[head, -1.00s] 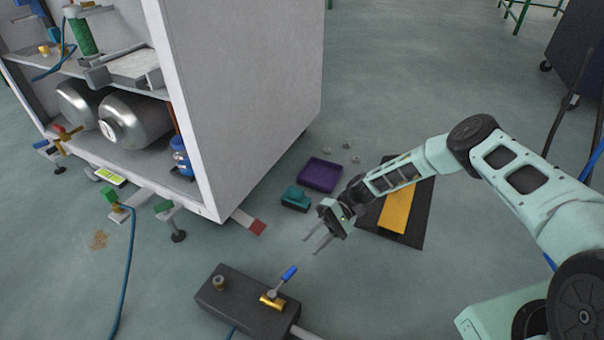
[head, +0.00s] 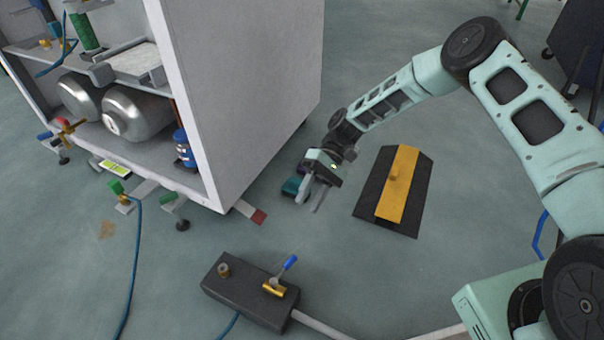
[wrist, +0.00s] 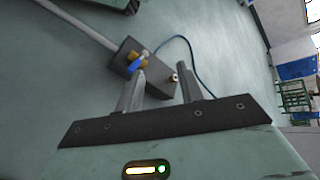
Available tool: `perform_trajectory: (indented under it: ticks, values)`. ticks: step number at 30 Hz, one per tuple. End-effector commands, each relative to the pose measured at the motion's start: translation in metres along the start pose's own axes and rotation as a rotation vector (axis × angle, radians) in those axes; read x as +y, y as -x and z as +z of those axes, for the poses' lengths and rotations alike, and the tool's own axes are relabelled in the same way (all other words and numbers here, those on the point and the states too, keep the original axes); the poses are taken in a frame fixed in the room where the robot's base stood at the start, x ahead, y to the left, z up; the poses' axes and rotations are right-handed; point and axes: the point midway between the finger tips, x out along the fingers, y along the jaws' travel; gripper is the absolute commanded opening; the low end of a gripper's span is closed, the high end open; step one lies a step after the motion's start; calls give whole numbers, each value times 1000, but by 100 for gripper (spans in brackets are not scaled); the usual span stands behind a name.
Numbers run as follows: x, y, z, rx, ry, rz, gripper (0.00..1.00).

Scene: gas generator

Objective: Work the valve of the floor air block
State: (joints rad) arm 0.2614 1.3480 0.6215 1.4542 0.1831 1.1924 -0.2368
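The floor air block (head: 238,295) is a dark box on the floor at the lower middle of the head view. On its top sits a brass valve (head: 272,289) with a blue lever handle (head: 289,263) that slants up to the right. A small round fitting (head: 223,271) stands at its left end. My gripper (head: 308,202) is open and empty, above and beyond the block, apart from it. In the wrist view the block (wrist: 152,82) lies ahead, with the blue handle (wrist: 136,66) near the left finger. The fingers hide part of the block.
A grey cabinet (head: 250,90) with metal tanks stands at the left. A black and yellow ramp (head: 397,192) lies to the right. A pale pipe (head: 322,325) leaves the block, and a blue hose (head: 135,265) runs left of it.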

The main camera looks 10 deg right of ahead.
Motion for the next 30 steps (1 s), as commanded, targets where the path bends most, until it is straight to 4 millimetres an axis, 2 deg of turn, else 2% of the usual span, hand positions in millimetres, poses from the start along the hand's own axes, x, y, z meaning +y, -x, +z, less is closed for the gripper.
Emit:
perform_trajectory:
  ticks: [3,18,24,30]
  values:
    - [-22,3,13,-4,15,61,38]
    - [-91,4,66,7,68,288,38]
    - [-105,3,80,15,82,343,38]
    - [-110,3,84,19,87,362,38]
